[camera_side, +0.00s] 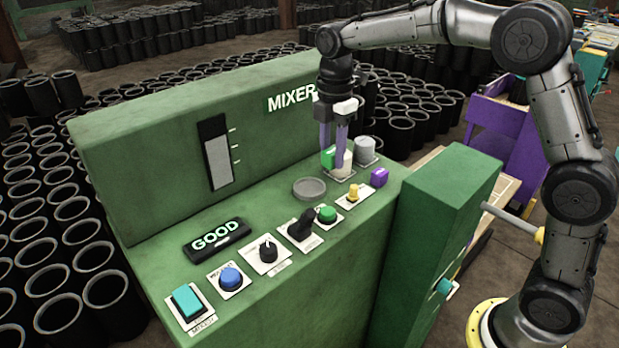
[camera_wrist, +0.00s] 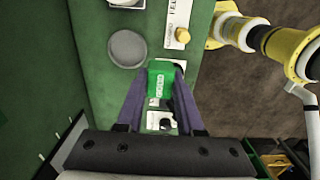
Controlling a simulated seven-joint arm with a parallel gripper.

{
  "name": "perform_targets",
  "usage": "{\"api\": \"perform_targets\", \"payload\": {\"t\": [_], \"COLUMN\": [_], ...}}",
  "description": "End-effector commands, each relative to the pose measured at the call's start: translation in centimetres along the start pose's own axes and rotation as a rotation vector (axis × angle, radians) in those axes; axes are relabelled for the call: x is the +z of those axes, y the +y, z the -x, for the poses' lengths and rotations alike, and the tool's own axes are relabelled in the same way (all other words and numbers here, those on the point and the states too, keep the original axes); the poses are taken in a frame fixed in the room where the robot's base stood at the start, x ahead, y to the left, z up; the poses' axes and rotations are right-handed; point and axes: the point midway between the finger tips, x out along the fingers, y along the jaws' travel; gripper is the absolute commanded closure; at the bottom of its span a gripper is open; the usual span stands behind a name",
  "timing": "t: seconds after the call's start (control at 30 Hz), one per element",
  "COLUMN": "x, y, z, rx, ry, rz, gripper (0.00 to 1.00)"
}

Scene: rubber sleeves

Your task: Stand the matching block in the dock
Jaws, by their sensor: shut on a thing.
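My gripper (camera_side: 341,160) has two purple fingers pointing down over the far right end of the green machine top. It is shut on a green block (camera_side: 328,157); in the wrist view the block (camera_wrist: 158,80) shows pale marks on its face, between the fingers. I cannot tell which thing is the dock.
A yellow knob (camera_side: 353,192), green button (camera_side: 327,214) and other controls line the front. The tall MIXER panel (camera_side: 150,150) rises behind; a green cabinet (camera_side: 440,220) stands right.

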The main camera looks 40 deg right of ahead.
Motion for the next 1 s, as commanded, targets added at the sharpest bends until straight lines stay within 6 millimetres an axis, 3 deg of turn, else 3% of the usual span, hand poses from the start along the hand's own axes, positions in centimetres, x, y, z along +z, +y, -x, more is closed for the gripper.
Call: {"api": "perform_targets", "payload": {"t": [0.1, 0.33, 0.67, 0.83, 1.0], "x": [-0.1, -0.2, -0.3, -0.3, -0.3], "y": [2.3, 5.0, 6.6, 6.5, 6.5], "z": [-1.7, -5.0, -7.0, -9.3, -9.7], "rx": [-0.004, -0.002, -0.001, -0.001, 0.001], "ry": [0.000, 0.000, 0.000, 0.000, 0.000], "rz": [0.000, -0.001, -0.001, -0.001, -0.001], "gripper": [1.00, 1.00, 1.00, 1.00, 1.00]}}
